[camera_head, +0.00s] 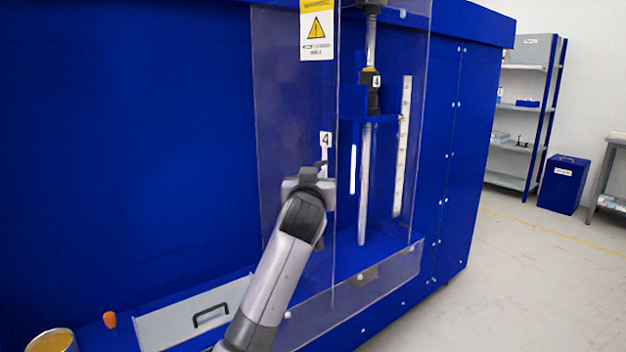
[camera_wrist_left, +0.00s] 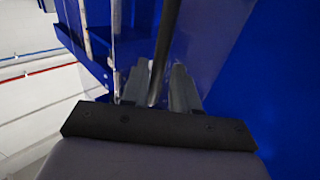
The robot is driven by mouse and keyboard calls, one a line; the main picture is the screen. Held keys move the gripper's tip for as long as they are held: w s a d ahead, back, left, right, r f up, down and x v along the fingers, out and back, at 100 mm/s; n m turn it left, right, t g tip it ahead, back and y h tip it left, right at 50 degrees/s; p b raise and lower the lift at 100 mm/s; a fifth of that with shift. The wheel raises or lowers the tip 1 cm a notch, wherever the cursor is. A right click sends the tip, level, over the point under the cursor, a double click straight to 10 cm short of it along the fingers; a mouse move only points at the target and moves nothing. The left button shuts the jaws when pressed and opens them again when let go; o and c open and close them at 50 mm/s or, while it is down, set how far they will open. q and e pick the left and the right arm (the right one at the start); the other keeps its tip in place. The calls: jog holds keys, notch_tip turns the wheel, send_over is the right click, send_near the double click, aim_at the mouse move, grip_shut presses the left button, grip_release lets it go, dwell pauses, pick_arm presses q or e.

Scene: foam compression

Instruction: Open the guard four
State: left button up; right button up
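Guard four is a clear panel (camera_head: 290,110) on the blue machine, with a yellow warning sign (camera_head: 317,30) at its top and a "4" label (camera_head: 326,140). My left gripper (camera_head: 318,172) is at the guard below that label, its fingers mostly hidden by my wrist in the head view. In the left wrist view, a dark upright handle bar (camera_wrist_left: 168,40) runs between the fingers of my left gripper (camera_wrist_left: 160,90). The fingers lie close against both sides and appear shut on it. My right gripper is not in view.
Behind the clear panels are a vertical rod (camera_head: 364,190), a press head marked "4" (camera_head: 374,92) and a white scale (camera_head: 403,145). A grey drawer front (camera_head: 170,325), an orange knob (camera_head: 110,320) and a round tin (camera_head: 52,341) are lower left.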

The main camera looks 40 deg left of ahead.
pick_arm(q)
jog(key=shift+d+f, duration=0.1)
jog(key=shift+f, duration=0.05)
jog(key=shift+s+d, duration=0.15)
jog(key=shift+s, duration=0.05)
jog(key=b+v, duration=0.1)
jog(key=v, duration=0.5)
jog(key=shift+s, duration=0.3)
jog(key=s+d+f+m+h, duration=0.2)
jog(key=d+f+h, duration=0.1)
jog(key=f, duration=0.6)
jog(key=s+d+f+m+g+h, duration=0.1)
jog(key=d+f+m+h, duration=0.2)
jog(key=f, duration=0.6)
jog(key=s+d+f+m+h, duration=0.2)
jog(key=d+f, duration=0.2)
jog(key=f, duration=0.5)
jog(key=s+d+f+m+g+h, duration=0.1)
jog(key=s+d+f, duration=0.3)
jog(key=s+f, duration=0.4)
jog(key=s+d+f+m+g+h, duration=0.1)
jog(key=s+d+f+g+h, duration=0.1)
jog(key=s+d+f, duration=0.3)
jog(key=s+f+h, duration=0.1)
jog(key=s+f, duration=0.3)
jog(key=s, duration=0.3)
jog(key=shift+f+g, duration=0.2)
jog(key=shift+g, duration=0.1)
